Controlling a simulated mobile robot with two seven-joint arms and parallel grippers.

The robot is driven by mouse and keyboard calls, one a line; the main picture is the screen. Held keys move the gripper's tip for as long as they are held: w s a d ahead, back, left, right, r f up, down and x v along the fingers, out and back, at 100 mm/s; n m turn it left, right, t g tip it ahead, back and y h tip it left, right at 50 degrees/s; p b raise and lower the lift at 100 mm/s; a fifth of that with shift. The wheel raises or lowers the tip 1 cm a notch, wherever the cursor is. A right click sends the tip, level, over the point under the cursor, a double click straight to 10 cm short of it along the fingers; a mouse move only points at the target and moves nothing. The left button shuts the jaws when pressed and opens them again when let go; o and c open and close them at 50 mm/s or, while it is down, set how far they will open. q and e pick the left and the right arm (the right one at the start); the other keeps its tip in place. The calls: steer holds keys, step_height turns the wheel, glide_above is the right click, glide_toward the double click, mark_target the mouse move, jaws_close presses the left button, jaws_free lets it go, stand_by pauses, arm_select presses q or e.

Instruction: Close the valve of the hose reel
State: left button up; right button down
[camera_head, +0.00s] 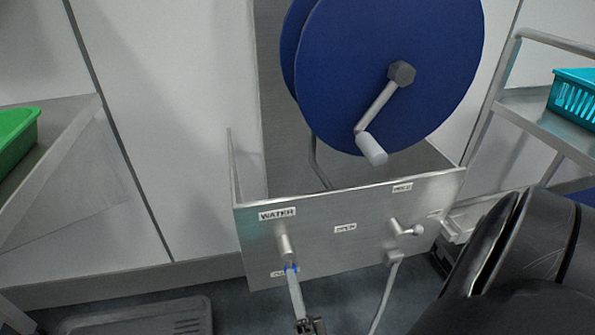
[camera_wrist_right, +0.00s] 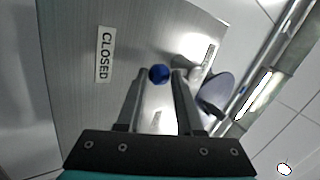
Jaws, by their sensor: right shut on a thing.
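The steel panel (camera_head: 340,250) below the blue hose reel (camera_head: 390,60) carries a valve (camera_head: 286,246) under the WATER label (camera_head: 277,213). Its blue handle end (camera_head: 291,267) sits just below the metal stem. The blue end also shows in the wrist view (camera_wrist_right: 159,73), between my fingertips. My right gripper (camera_head: 292,275) comes from below and is shut on it. The CLOSED label (camera_wrist_right: 105,54) lies beyond the blue end, on the side away from the stem; in the head view it is partly hidden. The OPEN label (camera_head: 345,227) is right of the valve. My left gripper is out of view.
A second metal fitting (camera_head: 406,229) sticks out on the panel's right, with a grey hose (camera_head: 384,295) below. The reel's crank handle (camera_head: 371,149) hangs above the panel. Shelves with a green crate (camera_head: 15,138) and a teal basket (camera_head: 575,95) flank the reel.

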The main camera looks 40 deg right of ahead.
steer(key=shift+w+a+r+m+g+h, duration=0.2)
steer(key=shift+m+h, duration=0.1)
steer(key=shift+m, duration=0.15)
steer(key=shift+w+a+r+m+g+h, duration=0.1)
steer(key=shift+w+m+h, duration=0.15)
steer(key=shift+m, duration=0.2)
steer(key=shift+m+h, duration=0.25)
steer(key=shift+m, duration=0.05)
steer(key=c, duration=0.8)
jaws_free()
steer(key=shift+o, duration=1.4)
steer(key=shift+s+f, duration=0.1)
steer(key=shift+f, duration=0.05)
